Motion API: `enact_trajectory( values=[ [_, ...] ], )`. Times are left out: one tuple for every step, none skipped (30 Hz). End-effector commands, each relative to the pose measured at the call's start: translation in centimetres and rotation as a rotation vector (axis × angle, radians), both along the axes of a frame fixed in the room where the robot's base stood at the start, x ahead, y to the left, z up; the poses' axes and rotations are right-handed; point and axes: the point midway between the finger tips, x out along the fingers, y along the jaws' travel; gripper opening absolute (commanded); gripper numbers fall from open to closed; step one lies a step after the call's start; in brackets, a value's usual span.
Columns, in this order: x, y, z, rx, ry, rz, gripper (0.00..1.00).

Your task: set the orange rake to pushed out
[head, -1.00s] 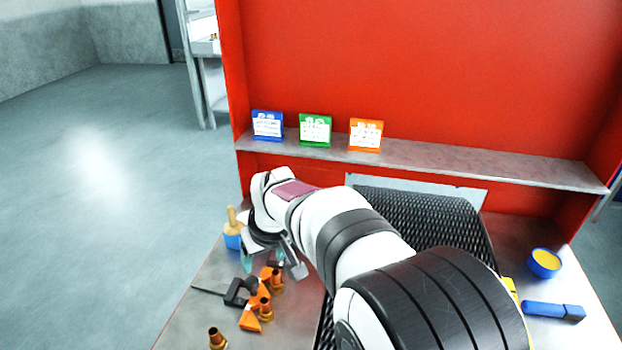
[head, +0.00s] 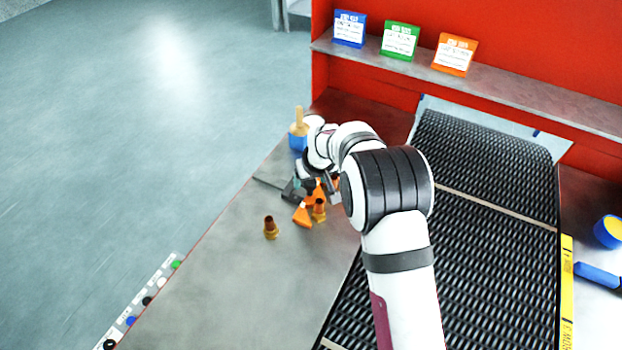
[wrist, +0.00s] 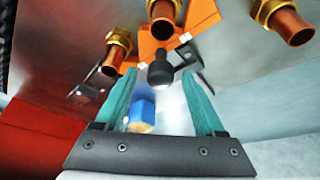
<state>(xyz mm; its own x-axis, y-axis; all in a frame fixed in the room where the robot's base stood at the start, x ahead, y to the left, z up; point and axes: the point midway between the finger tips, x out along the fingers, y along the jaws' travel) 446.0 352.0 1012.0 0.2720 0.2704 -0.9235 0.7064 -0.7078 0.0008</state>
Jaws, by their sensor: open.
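The orange rake (head: 303,214) lies on the metal table left of the belt, partly hidden by my gripper. In the wrist view its orange plates (wrist: 202,14) are at the top, with a black knob (wrist: 160,73) on a dark bracket below them. My gripper (head: 307,187) is low over the table at the rake. In the wrist view its teal fingers (wrist: 160,88) are apart, and the knob shows between and just beyond their tips. I cannot tell whether they touch it. Nothing is held.
Copper-and-brass fittings (head: 270,228) stand close around the rake. A blue pot with a wooden handle (head: 298,134) is behind the gripper. The black mesh belt (head: 470,250) is to the right.

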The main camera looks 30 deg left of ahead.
Motion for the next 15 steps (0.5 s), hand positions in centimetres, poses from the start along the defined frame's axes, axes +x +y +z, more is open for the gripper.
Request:
enact_trajectory(
  values=[
    [-0.01, -0.01, 0.02, 0.0, 0.0, 0.0, 0.71],
    [-0.01, -0.01, 0.02, 0.0, 0.0, 0.0, 0.71],
    [0.0, -0.02, 0.03, 0.0, 0.0, 0.0, 0.7],
    [0.0, -0.02, 0.03, 0.0, 0.0, 0.0, 0.64],
    [0.0, -0.02, 0.04, 0.0, 0.0, 0.0, 0.59],
    [-0.01, -0.02, 0.03, 0.0, 0.0, 0.0, 0.52],
    [-0.01, -0.02, 0.03, 0.0, 0.0, 0.0, 0.46],
    [-0.01, -0.03, 0.04, 0.0, 0.0, 0.0, 0.41],
    [-0.01, -0.03, 0.04, 0.0, 0.0, 0.0, 0.34],
    [-0.01, -0.03, 0.04, 0.0, 0.0, 0.0, 0.28],
    [-0.01, -0.03, 0.04, 0.0, 0.0, 0.0, 0.23],
    [-0.01, -0.04, 0.05, 0.0, 0.0, 0.0, 0.16],
    [-0.01, -0.04, 0.05, -0.001, 0.001, 0.0, 0.1],
    [-0.01, -0.04, 0.05, 0.0, 0.0, 0.0, 0.05],
    [0.0, -0.04, 0.05, 0.0, 0.0, 0.0, 0.0]
  ],
)
